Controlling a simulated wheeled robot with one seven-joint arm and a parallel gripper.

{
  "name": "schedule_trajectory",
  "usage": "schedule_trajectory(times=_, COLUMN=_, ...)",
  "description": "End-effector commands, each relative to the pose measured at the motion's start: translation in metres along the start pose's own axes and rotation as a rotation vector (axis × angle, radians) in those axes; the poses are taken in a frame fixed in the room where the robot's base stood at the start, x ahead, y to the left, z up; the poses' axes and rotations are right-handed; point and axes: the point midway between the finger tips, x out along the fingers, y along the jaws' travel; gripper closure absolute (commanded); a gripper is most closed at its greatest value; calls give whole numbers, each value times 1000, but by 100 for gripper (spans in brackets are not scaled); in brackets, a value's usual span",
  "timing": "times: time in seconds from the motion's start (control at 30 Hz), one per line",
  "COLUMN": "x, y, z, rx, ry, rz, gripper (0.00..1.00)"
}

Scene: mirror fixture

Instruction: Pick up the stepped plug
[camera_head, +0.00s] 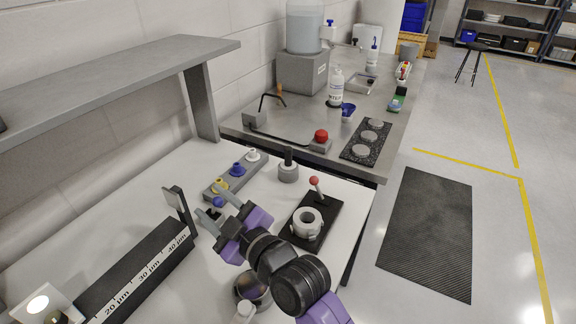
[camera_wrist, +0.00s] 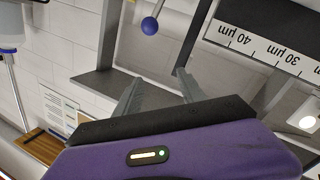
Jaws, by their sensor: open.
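A grey stepped cylinder with a narrower dark upper part (camera_head: 288,168), which looks like the stepped plug, stands upright on the white table in the head view. I cannot make it out in the wrist view. My gripper (camera_head: 209,201) is open and empty, to the left of and nearer than the plug, with clear space between. Its two grey fingers also show in the wrist view (camera_wrist: 158,84).
A grey strip with yellow, blue and white knobs (camera_head: 237,177) lies left of the plug. A black plate with a white ring and red-knobbed lever (camera_head: 313,222) lies right. A black scale block (camera_head: 135,272) is front left. A grey shelf (camera_head: 120,70) overhangs the left.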

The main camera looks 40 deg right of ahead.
Motion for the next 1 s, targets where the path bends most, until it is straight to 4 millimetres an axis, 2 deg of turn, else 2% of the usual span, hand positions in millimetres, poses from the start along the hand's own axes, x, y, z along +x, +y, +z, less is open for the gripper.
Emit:
schedule_trajectory(times=0.03, x=20, y=11, z=-4, rx=-93, ry=5, rz=-21, gripper=53)
schedule_trajectory(times=0.1, x=41, y=20, z=-7, rx=-223, ry=3, rz=-65, gripper=53)
schedule_trajectory(times=0.27, x=81, y=47, z=-8, rx=-546, ry=-14, rz=-169, gripper=53)
schedule_trajectory(times=0.37, x=99, y=67, z=0, rx=-763, ry=-40, rz=-245, gripper=53)
schedule_trajectory(times=0.5, x=113, y=92, z=29, rx=-1142, ry=-95, rz=-432, gripper=53)
schedule_trajectory(times=0.57, x=113, y=106, z=46, rx=-1305, ry=-121, rz=-531, gripper=53)
schedule_trajectory(times=0.67, x=106, y=138, z=76, rx=-1559, ry=-163, rz=-710, gripper=53)
schedule_trajectory(times=0.8, x=85, y=188, z=111, rx=-1828, ry=-208, rz=-966, gripper=53)
schedule_trajectory(times=0.9, x=68, y=217, z=127, rx=-1946, ry=-226, rz=-1120, gripper=53)
schedule_trajectory(times=1.0, x=56, y=237, z=136, rx=-2011, ry=-231, rz=-1227, gripper=53)
